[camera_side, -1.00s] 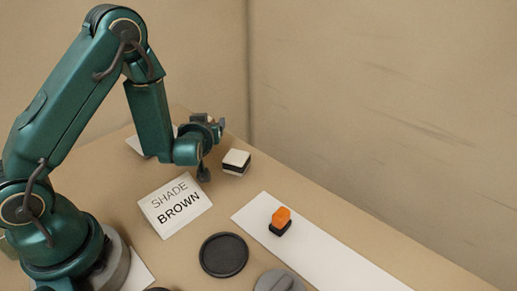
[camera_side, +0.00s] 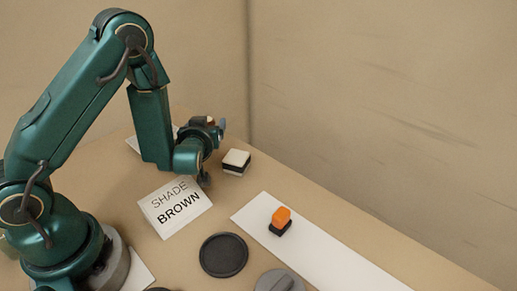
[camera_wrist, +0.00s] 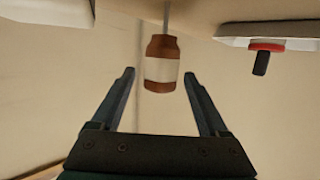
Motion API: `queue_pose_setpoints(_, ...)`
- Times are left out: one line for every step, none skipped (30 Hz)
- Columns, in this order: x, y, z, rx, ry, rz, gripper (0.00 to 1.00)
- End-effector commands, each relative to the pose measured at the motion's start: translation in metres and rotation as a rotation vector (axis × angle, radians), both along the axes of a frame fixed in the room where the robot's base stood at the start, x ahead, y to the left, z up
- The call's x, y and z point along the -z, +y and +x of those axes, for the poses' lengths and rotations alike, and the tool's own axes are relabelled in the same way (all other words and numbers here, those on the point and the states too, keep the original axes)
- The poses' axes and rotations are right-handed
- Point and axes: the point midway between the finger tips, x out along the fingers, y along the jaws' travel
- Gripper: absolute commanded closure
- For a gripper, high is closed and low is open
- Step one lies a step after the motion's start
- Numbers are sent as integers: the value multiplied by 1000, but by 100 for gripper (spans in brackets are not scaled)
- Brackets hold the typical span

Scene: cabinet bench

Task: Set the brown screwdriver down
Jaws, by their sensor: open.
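My gripper (camera_wrist: 159,75) is open in the wrist view, with its two dark fingers apart. The brown screwdriver (camera_wrist: 162,48) has a brown handle with a pale band and a thin grey shaft running up out of view. The end of its handle lies between the fingertips, with a visible gap on each side. I cannot tell what it rests on.
A black-and-white block (camera_side: 236,162) stands right of my gripper. An orange-and-black block (camera_side: 281,221) sits on a white strip (camera_side: 340,262). A dark round dish (camera_side: 223,255) and a grey knobbed disc (camera_side: 279,282) are in front. A red-and-black item (camera_wrist: 263,58) shows at upper right.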

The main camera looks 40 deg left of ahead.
Motion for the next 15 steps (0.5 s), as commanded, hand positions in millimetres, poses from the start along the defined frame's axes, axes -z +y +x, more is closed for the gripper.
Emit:
queue_pose_setpoints(2,6,4,-4,-1,0,22)
queue_pose_setpoints(3,9,6,-6,1,1,22)
queue_pose_setpoints(5,12,10,-5,0,0,22)
queue_pose_setpoints(6,15,12,-6,0,0,22)
queue_pose_setpoints(7,17,15,-5,0,0,22)
queue_pose_setpoints(8,20,18,-4,1,-1,22)
queue_pose_setpoints(9,21,20,-4,0,0,22)
queue_pose_setpoints(10,23,21,-4,1,1,22)
queue_pose_setpoints(10,25,23,-3,0,0,22)
queue_pose_setpoints(11,26,25,-2,0,0,22)
queue_pose_setpoints(11,27,25,-2,0,0,22)
queue_pose_setpoints(12,28,26,-2,1,0,22)
queue_pose_setpoints(12,28,27,-1,2,0,22)
queue_pose_setpoints(12,28,27,-1,2,0,22)
queue_pose_setpoints(12,28,27,-1,2,0,22)
